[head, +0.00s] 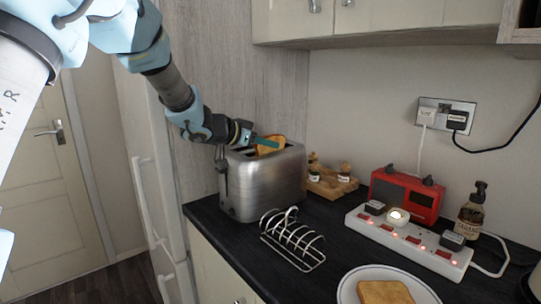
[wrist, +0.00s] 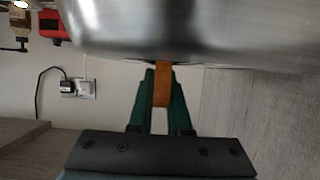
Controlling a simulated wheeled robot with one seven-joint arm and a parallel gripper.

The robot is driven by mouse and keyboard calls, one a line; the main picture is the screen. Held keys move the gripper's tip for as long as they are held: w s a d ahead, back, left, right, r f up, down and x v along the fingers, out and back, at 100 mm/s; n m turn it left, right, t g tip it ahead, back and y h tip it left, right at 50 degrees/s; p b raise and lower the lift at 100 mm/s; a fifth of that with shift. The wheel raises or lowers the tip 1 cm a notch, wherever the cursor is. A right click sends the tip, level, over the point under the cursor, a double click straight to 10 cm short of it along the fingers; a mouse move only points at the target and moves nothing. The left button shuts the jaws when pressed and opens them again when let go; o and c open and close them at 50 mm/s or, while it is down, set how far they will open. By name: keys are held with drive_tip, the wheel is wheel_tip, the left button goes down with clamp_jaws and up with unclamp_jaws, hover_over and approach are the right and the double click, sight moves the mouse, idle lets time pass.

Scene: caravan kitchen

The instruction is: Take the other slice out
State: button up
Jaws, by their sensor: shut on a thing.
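A steel toaster (head: 262,183) stands on the dark worktop against the grey wall panel. A slice of toast (head: 270,145) sticks up from the toaster's top. My gripper (head: 262,142) reaches over the toaster from the left and is shut on this slice. In the wrist view the slice (wrist: 163,84) shows edge-on between the green fingers, next to the toaster's body (wrist: 190,30). The slice's lower part is hidden by the toaster. Another slice of toast (head: 385,292) lies flat on a white plate (head: 428,294) at the front right.
An empty wire toast rack (head: 293,240) stands in front of the toaster. A power strip (head: 408,240) with plugs, a red radio (head: 404,195), a brown bottle (head: 471,212) and a wooden holder with jars (head: 330,182) fill the right and back. Cupboards (head: 400,18) hang above.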

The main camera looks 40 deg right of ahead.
clamp_jaws()
